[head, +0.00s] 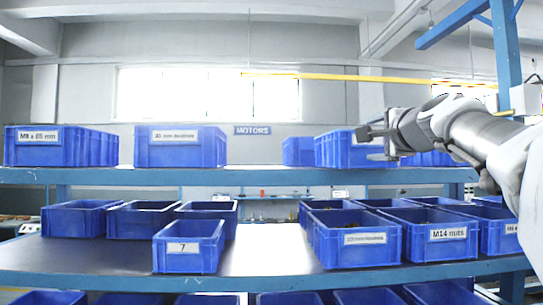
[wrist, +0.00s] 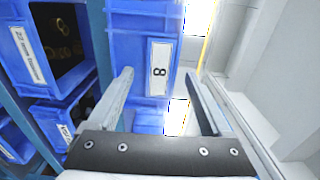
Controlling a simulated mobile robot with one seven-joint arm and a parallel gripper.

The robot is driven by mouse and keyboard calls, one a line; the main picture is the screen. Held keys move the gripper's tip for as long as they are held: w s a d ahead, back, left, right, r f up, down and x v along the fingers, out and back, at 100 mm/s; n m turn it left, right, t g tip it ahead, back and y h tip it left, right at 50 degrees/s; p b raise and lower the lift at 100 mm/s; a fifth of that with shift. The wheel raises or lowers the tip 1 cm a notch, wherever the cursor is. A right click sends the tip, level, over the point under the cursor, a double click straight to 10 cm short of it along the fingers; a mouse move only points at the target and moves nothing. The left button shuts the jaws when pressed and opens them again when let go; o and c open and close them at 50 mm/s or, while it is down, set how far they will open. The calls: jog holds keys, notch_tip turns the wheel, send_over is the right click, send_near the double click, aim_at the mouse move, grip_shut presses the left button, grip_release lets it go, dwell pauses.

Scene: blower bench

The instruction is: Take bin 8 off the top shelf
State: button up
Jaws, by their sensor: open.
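Bin 8 is a blue bin (head: 338,152) at the right part of the top shelf (head: 270,176). In the wrist view, the bin (wrist: 125,30) shows its white label with a sideways 8. My gripper (head: 370,143) is in front of the bin's right part in the head view, and the label is not readable there. In the wrist view, my gripper (wrist: 158,76) is open and empty, its two fingers on either side of the label. I cannot tell whether a finger touches the bin.
The top shelf also holds a labelled bin (head: 60,148), another labelled bin (head: 181,148) and a smaller-looking bin (head: 298,151). Bin 7 (head: 189,256) and several others stand on the shelf below. A bare patch of that lower shelf (head: 265,250) lies right of bin 7.

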jog(key=shift+s, duration=0.15)
jog(key=shift+c, duration=0.8)
grip_shut()
jog(key=shift+r, duration=0.15)
